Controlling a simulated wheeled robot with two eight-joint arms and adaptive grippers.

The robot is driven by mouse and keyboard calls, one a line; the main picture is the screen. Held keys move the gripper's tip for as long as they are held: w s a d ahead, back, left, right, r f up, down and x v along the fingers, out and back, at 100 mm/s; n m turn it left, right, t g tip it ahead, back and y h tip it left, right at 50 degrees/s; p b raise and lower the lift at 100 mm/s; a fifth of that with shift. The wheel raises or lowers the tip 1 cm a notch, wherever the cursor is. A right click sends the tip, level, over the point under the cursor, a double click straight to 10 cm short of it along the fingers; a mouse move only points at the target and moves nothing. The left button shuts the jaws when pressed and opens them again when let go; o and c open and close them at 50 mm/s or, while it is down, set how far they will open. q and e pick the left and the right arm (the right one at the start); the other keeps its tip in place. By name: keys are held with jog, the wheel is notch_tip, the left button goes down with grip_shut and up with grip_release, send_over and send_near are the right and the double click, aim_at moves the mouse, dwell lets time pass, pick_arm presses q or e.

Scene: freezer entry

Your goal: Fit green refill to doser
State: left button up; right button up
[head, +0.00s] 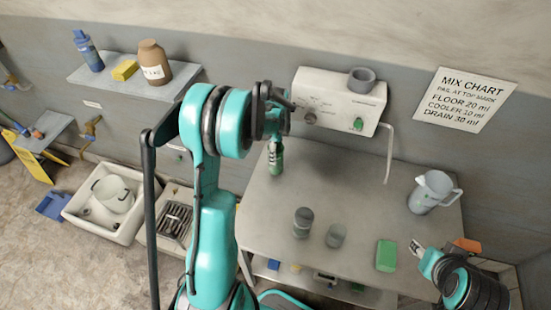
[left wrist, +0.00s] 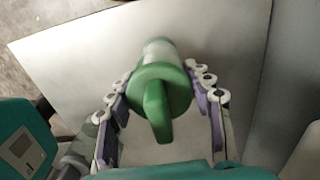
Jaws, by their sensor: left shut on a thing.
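The green refill (head: 276,161) is a small bottle with a green end, held in my left gripper (head: 274,140) above the back left of the steel table. In the left wrist view the refill's green end and raised tab (left wrist: 157,108) face the camera, with a paler body beyond. My left gripper's fingers (left wrist: 163,95) close on it from both sides. The doser (head: 325,100) is a white wall box with a dark knob, a green part on its front and an open grey collar (head: 361,80) on top. It stands right of the refill, apart from it. My right gripper (head: 418,248) is at the lower right; its opening is unclear.
The steel table (head: 330,190) holds two dark cups (head: 303,222) (head: 336,236), a green sponge (head: 386,256) and a grey jug (head: 433,192). A bent pale pipe (head: 389,155) hangs from the doser's right side. A wall shelf (head: 120,78) stands left.

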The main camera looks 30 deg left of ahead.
pick_arm(q)
jog(key=shift+r+p, duration=1.1)
jog(key=shift+r, duration=0.9)
